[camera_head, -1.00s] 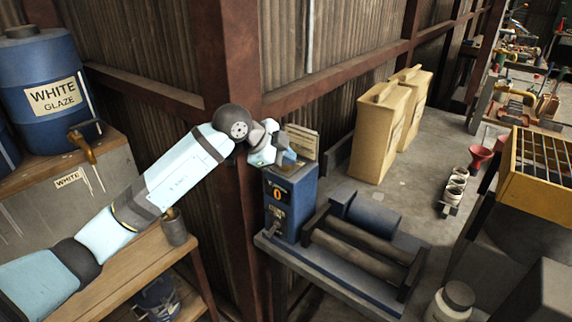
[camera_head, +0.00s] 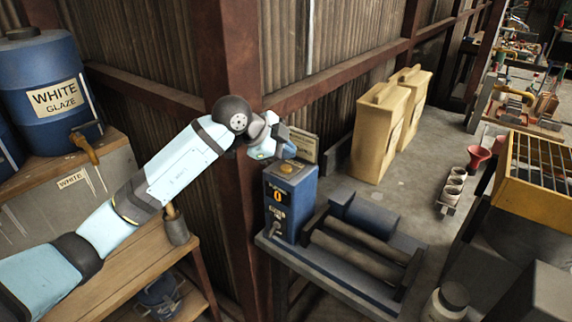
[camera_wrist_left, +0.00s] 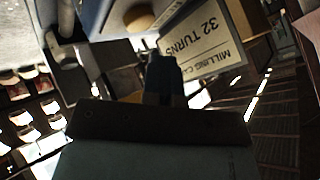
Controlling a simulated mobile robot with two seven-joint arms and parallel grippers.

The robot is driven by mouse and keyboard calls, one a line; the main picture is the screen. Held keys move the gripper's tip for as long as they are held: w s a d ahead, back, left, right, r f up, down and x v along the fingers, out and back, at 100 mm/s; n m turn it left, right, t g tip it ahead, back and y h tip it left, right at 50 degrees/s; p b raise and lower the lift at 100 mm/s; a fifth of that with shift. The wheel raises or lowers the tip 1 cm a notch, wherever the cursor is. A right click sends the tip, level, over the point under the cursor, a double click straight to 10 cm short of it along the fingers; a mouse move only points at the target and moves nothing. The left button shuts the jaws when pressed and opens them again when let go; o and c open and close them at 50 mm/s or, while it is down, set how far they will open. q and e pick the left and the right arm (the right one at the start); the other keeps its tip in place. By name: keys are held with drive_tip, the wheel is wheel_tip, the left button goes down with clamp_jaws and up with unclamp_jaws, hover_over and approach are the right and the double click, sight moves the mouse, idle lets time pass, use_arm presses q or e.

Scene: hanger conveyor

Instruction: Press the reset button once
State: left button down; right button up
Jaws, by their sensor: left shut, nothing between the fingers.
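A blue counter box (camera_head: 291,205) stands at the left end of the bench, with an orange "0" on its front. A round brass-coloured button (camera_head: 287,168) sits on its top. It also shows in the left wrist view (camera_wrist_left: 140,18), near the top edge. My left gripper (camera_head: 288,151) is shut and empty, just above and behind the button, with a visible gap between them. Its dark fingers (camera_wrist_left: 163,72) point toward the box in the left wrist view. My right gripper is in neither view.
A card reading "32 TURNS" (camera_wrist_left: 205,42) stands behind the box. A roller mill (camera_head: 355,240) lies right of the box. Two tan containers (camera_head: 385,130) stand further back. A rusty post (camera_head: 236,150) rises close to my left arm.

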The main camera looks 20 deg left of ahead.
sight(287, 169)
use_arm(q)
wheel_tip(287, 169, up, 4)
drive_tip(key=p, duration=0.2)
drive_tip(key=shift+r+p, duration=0.1)
drive_tip(key=shift+p, duration=0.25)
idle(0.3)
drive_tip(key=shift+s+d, duration=0.1)
drive_tip(key=s+d+f+m+h+p, duration=0.25)
drive_tip(key=s+d+f+h, duration=0.35)
drive_tip(key=s+d+h, duration=0.5)
drive_tip(key=s+a+f+n+t+y+p, duration=0.2)
drive_tip(key=s+a+f+n+t+y, duration=0.3)
drive_tip(key=n, duration=0.3)
drive_tip(key=s+a+f+n+t+y+p, duration=0.1)
drive_tip(key=s+a+f+n+t+y, duration=0.3)
drive_tip(key=a+f+n+t+y, duration=0.25)
drive_tip(key=s+f+n+g+y+p, duration=0.1)
drive_tip(key=s+f+g, duration=0.6)
drive_tip(key=s+f, duration=0.7)
drive_tip(key=shift+n+y, duration=0.85)
drive_tip(key=shift+n, duration=0.05)
